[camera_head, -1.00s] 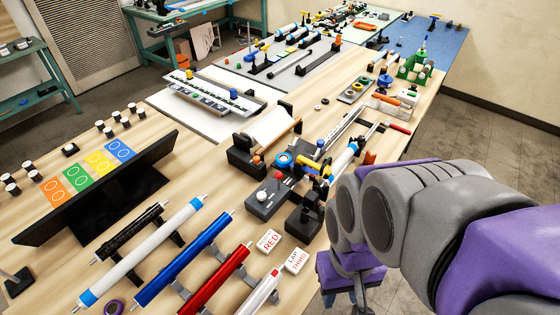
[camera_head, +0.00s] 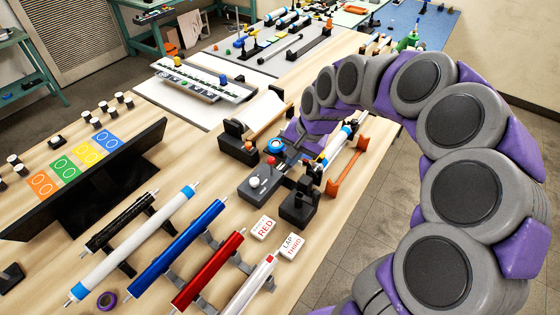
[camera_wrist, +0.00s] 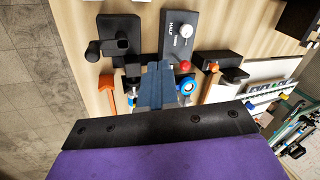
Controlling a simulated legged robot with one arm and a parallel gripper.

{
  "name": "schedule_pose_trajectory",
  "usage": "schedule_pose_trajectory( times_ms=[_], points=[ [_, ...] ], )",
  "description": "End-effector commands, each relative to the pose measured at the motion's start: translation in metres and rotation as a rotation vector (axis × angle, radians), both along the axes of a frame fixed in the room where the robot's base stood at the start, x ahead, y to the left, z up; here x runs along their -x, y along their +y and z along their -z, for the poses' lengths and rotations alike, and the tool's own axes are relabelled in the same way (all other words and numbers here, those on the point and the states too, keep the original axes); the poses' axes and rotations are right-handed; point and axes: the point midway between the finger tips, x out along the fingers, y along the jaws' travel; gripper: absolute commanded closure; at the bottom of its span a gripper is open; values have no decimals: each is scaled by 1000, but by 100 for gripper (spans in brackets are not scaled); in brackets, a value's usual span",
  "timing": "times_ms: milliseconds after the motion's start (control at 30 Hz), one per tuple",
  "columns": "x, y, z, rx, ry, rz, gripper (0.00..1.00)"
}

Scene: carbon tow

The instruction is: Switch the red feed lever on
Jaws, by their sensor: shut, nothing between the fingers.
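A small red ball knob (camera_head: 271,160), which looks like the red feed lever's end, is by the dark control box (camera_head: 262,183) with a white knob on top. In the wrist view the red knob (camera_wrist: 185,65) is just right of my fingertips, below the white knob (camera_wrist: 186,30). My gripper (camera_wrist: 157,66) is shut and empty, pointing at the machine near the box. In the head view my arm's purple end covers part of the machine, and the fingertips are hard to make out. I cannot tell whether they touch the lever.
A blue round knob (camera_head: 275,146) sits close behind the red one. Black blocks (camera_head: 298,207) stand right of the box, with an orange bracket (camera_head: 345,170) beyond. Coloured rollers (camera_head: 180,238) lie in front, and white cards (camera_head: 263,228) lie nearby on the wooden table.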

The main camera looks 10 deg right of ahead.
Motion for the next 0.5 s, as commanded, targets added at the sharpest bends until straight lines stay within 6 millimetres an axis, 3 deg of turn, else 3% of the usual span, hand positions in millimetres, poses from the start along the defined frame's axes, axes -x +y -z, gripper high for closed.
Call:
schedule_pose_trajectory(
  times_ms=[100,200,500],
  points=[
    [-30,-14,22,-29,-3,103,100],
    [-48,-26,33,-45,-8,172,100],
    [-65,-41,50,-58,-8,252,100]
  ],
)
